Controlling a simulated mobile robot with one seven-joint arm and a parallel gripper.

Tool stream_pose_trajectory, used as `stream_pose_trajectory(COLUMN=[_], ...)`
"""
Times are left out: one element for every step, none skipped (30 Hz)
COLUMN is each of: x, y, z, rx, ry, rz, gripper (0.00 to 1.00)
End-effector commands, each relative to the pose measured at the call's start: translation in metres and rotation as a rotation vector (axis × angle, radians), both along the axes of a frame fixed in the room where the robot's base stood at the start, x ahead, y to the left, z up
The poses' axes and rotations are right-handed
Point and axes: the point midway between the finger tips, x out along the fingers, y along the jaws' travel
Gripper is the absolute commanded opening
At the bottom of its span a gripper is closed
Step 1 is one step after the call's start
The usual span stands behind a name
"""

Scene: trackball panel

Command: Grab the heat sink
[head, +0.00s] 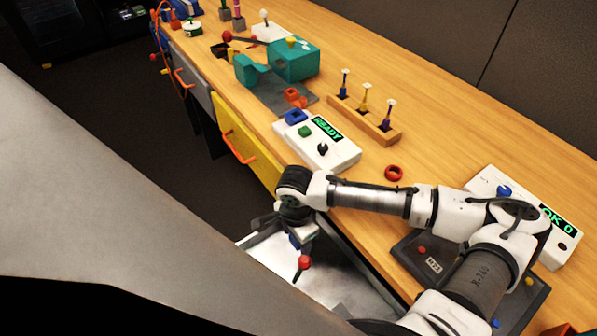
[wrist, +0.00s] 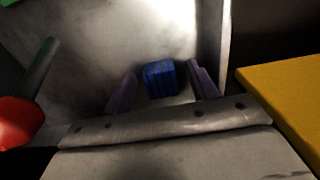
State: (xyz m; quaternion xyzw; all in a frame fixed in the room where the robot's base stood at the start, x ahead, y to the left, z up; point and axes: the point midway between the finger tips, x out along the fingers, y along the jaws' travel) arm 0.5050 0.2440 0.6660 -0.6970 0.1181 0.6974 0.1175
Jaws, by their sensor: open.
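The heat sink looks to be a small blue ribbed block (wrist: 160,84) in the wrist view. It lies on the metal floor of an open drawer (head: 345,285). My gripper (wrist: 163,76) is open, with one dark finger on each side of the block. I cannot tell whether the fingers touch it. In the head view my gripper (head: 301,234) reaches down into the drawer, and a bit of blue (head: 294,243) shows beside it. The rest of the block is hidden there by my gripper.
A red-knobbed dark stick (head: 304,263) is in the drawer; its red knob (wrist: 16,118) is left in the wrist view. A yellow drawer front (head: 245,140) adjoins. The wooden bench (head: 440,150) above carries a READY box (head: 340,150) and a red ring (head: 394,173).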

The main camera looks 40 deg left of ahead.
Motion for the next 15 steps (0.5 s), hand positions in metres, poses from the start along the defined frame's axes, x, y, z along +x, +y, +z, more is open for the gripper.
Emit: stream_pose_trajectory(x=[0.0002, 0.0003, 0.0003, 0.0003, 0.0003, 0.0003, 0.0003, 0.0003, 0.0003, 0.0002, 0.0002, 0.0002, 0.0002, 0.0002, 0.0002], y=[-0.0002, -0.0001, -0.0001, -0.0001, -0.0001, -0.0001, -0.0001, -0.0001, -0.0001, 0.0, -0.0001, -0.0001, -0.0001, -0.0001, -0.0001], z=[-0.0016, -0.002, -0.0021, -0.002, -0.002, -0.0019, -0.0019, -0.0018, -0.0018, -0.0017, -0.0017, -0.0017, -0.0016, -0.0016, -0.0016], rx=[0.0, 0.0, 0.0, 0.0, 0.0, 0.0, 0.0, 0.0, 0.0, 0.0, 0.0, 0.0, 0.0, 0.0, 0.0], ry=[-0.001, -0.001, -0.001, -0.001, -0.001, -0.001, -0.001, -0.001, -0.001, -0.001, -0.001, -0.001, -0.001, -0.001, -0.001], rz=[0.0, 0.0, 0.0, 0.0, 0.0, 0.0, 0.0, 0.0, 0.0, 0.0, 0.0, 0.0, 0.0, -0.001, 0.0], gripper=[0.58, 0.58, 0.58, 0.58, 0.58, 0.58, 0.58, 0.54, 0.49, 0.45, 0.41, 0.36, 0.32, 0.28, 0.23])
